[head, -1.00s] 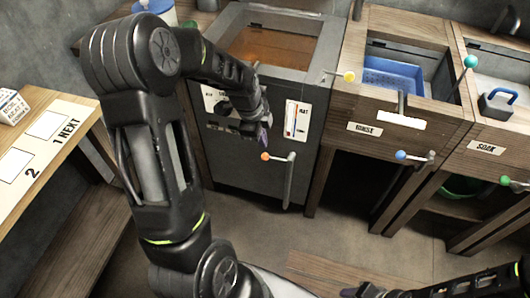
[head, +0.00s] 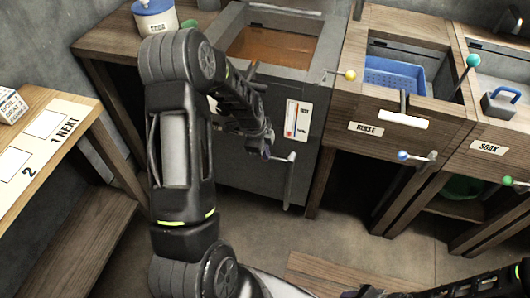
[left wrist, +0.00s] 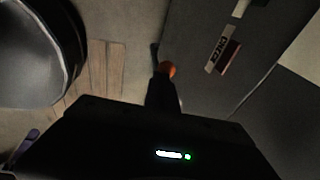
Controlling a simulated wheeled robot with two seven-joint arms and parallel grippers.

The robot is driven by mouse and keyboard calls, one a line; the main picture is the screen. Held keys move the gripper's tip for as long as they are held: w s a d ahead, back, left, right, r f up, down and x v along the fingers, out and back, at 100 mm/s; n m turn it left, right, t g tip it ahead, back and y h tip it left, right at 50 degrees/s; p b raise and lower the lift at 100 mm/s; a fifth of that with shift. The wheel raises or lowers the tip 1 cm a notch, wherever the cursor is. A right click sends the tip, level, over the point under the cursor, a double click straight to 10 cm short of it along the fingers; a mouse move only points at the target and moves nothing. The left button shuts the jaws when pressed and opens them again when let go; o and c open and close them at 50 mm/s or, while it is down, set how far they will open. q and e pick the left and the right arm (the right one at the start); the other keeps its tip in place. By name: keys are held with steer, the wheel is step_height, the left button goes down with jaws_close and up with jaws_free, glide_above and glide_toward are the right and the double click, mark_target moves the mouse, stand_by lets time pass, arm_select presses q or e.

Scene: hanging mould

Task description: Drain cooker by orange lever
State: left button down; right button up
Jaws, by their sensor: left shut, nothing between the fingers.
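The grey cooker (head: 245,185) stands at the middle back with brown liquid (head: 275,48) in its open top. The orange lever's grey arm (head: 290,180) hangs on the cooker's front right; my gripper hides its orange knob in the head view. The orange knob (left wrist: 168,69) shows in the left wrist view, just beyond my fingertips. My left gripper (head: 267,152) is shut and empty, close beside the lever; I cannot tell whether it touches. My right gripper (head: 370,291) shows only partly at the bottom edge, its fingers unclear.
Right of the cooker stand the rinse station (head: 440,118) with a blue basket (head: 393,76) and the soak station (head: 490,148). Their levers have blue (head: 403,155) and green (head: 507,181) knobs. A yellow knob (head: 350,75) juts beside the cooker. A wooden table (head: 75,185) stands left.

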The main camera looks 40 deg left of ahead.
steer(key=shift+f, duration=0.1)
